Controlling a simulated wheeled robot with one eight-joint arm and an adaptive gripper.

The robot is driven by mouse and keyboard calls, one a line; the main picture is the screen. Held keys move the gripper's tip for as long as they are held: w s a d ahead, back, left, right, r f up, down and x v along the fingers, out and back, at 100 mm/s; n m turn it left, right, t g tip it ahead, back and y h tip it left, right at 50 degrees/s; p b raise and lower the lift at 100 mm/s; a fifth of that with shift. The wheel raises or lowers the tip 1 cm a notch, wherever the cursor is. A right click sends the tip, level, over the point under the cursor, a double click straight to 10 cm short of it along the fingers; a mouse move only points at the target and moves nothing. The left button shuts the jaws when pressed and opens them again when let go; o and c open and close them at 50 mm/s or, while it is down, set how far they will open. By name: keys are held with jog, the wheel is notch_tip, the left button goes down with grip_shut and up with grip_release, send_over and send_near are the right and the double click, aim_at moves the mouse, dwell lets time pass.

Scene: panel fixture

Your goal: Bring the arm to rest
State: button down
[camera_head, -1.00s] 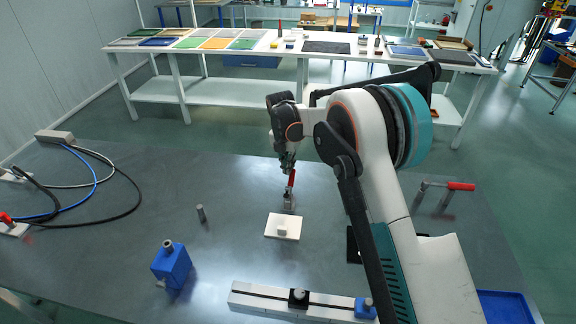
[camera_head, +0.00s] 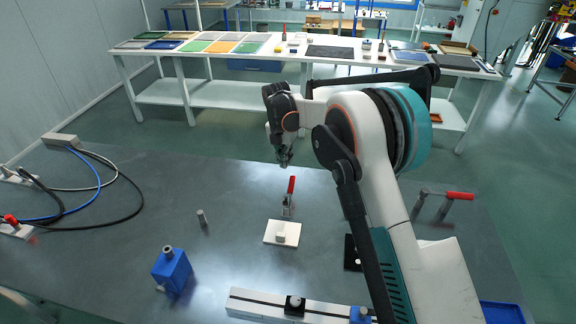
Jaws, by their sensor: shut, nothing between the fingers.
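My arm (camera_head: 372,140) reaches in from the lower right over the grey table. My gripper (camera_head: 285,161) points down and is shut and empty. It hangs above and behind a toggle clamp with a red handle (camera_head: 291,185), apart from it in the picture. The red handle stands nearly upright. A white plate with a small white block (camera_head: 281,232) lies just in front of the clamp.
A blue block with a grey knob (camera_head: 171,268) and a small metal pin (camera_head: 202,217) stand to the left. Cables (camera_head: 100,190) lie at the far left. A rail (camera_head: 262,301) runs along the front. A red-handled fixture (camera_head: 459,195) stands at the right.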

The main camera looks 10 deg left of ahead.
jog(key=w+r+p, duration=0.1)
jog(key=w+r, duration=0.3)
jog(key=w, duration=0.2)
jog(key=s+d+r+m, duration=0.2)
jog(key=d+r+m, duration=0.25)
jog(key=r, duration=0.35)
jog(key=s+d+r+m+t+y+b, duration=0.1)
jog(key=s+d+r+m+t, duration=0.2)
jog(key=s+d+r+m, duration=1.05)
jog(key=s+d+m+t, duration=0.1)
jog(key=s+d+m, duration=0.3)
jog(key=s, duration=0.5)
jog(key=s+d+m+t, duration=0.1)
jog(key=s+d+m, duration=0.1)
jog(key=s+d, duration=0.55)
jog(key=s+d+f+m, duration=0.1)
jog(key=s+f+m, duration=0.3)
jog(key=s, duration=0.3)
jog(key=s+d+f+m+t+b, duration=0.1)
jog(key=s+f+m, duration=0.2)
jog(key=s, duration=0.4)
jog(key=shift+s+f+m, duration=0.35)
jog(key=shift+f+m, duration=0.05)
jog(key=shift+m, duration=0.1)
